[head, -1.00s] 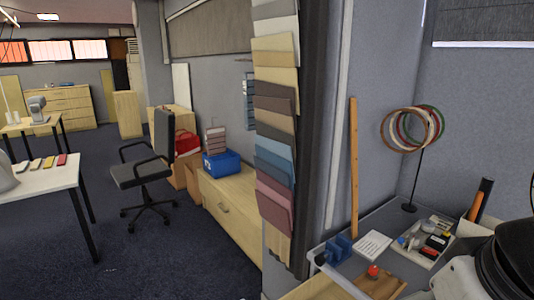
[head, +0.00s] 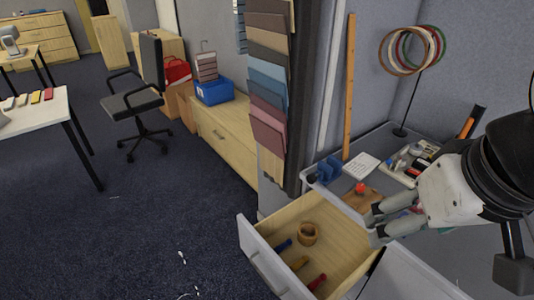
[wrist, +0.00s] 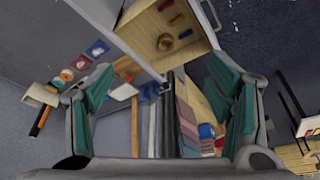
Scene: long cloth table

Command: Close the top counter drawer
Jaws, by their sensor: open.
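The top counter drawer (head: 343,237) is pulled out from the counter at the lower middle of the head view. Its grey front (head: 262,262) with a bar handle faces left. A round wooden ring-shaped item (head: 307,234) and several coloured-handled tools (head: 283,245) lie inside it. My gripper (head: 372,225) is at the right, seen over or near the drawer's right side; I cannot tell its height. In the wrist view the drawer (wrist: 160,30) shows at the top, beyond the spread fingers of my gripper (wrist: 165,110). The fingers are open and nothing is between them.
Open floor (head: 150,235) lies left of the drawer.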

